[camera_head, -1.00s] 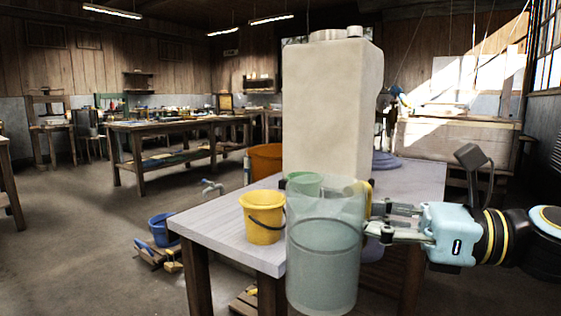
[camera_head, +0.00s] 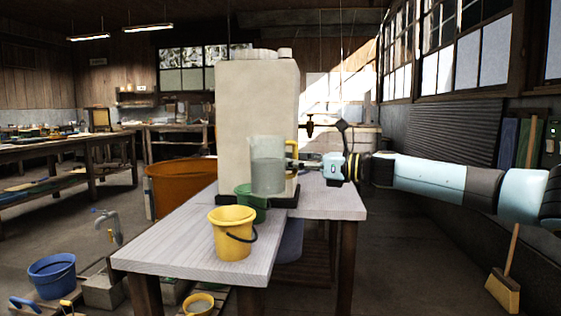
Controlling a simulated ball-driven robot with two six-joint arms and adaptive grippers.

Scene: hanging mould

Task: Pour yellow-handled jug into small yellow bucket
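The jug (camera_head: 267,170) is clear, with grey liquid in its lower part and a yellow handle (camera_head: 292,152) on its right side. It is upright and held in front of the big pale mould block. My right gripper (camera_head: 301,162) is at the handle side and appears shut on the jug's handle; its fingertips are partly hidden. The small yellow bucket (camera_head: 233,236) stands upright on the near part of the table, left of and below the jug, apart from it. Its dark handle hangs at its right. My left gripper is not in view.
A green bucket (camera_head: 247,200) stands behind the yellow one, just below the jug. The pale mould block (camera_head: 255,110) rises from the table (camera_head: 180,258). A large orange tub (camera_head: 178,188) is left behind the table. A blue bucket (camera_head: 52,276) and another yellow bucket (camera_head: 198,304) are lower down.

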